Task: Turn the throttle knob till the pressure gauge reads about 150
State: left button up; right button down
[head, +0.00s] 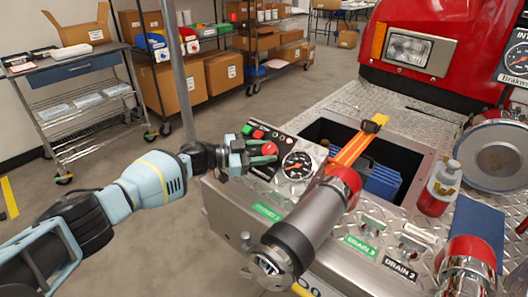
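The red throttle knob (269,149) stands on the black control panel at the top of the bumper. My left gripper (262,151) is at this knob, with its green fingers apart, one above and one below the red cap. I cannot tell whether the fingers touch it. The pressure gauge (298,166), a round black dial with a pale rim, is just right of the knob. Its needle and numbers are too small to read surely. My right gripper is not in view.
A thick metal pipe with a red band (308,224) rises in front of the gauge's right side. An open bay (404,160) holds a yellow-orange strap and blue items. A red bottle (436,190) stands farther right.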

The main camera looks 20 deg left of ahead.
pick_arm(q)
jog(key=o, duration=0.4)
jog(key=shift+w, duration=0.1)
jog(key=shift+o, duration=0.2)
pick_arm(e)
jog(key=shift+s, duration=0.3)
pick_arm(q)
jog(key=v, duration=0.8)
jog(key=shift+p, duration=0.35)
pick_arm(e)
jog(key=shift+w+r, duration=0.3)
pick_arm(q)
jog(key=shift+d, duration=0.1)
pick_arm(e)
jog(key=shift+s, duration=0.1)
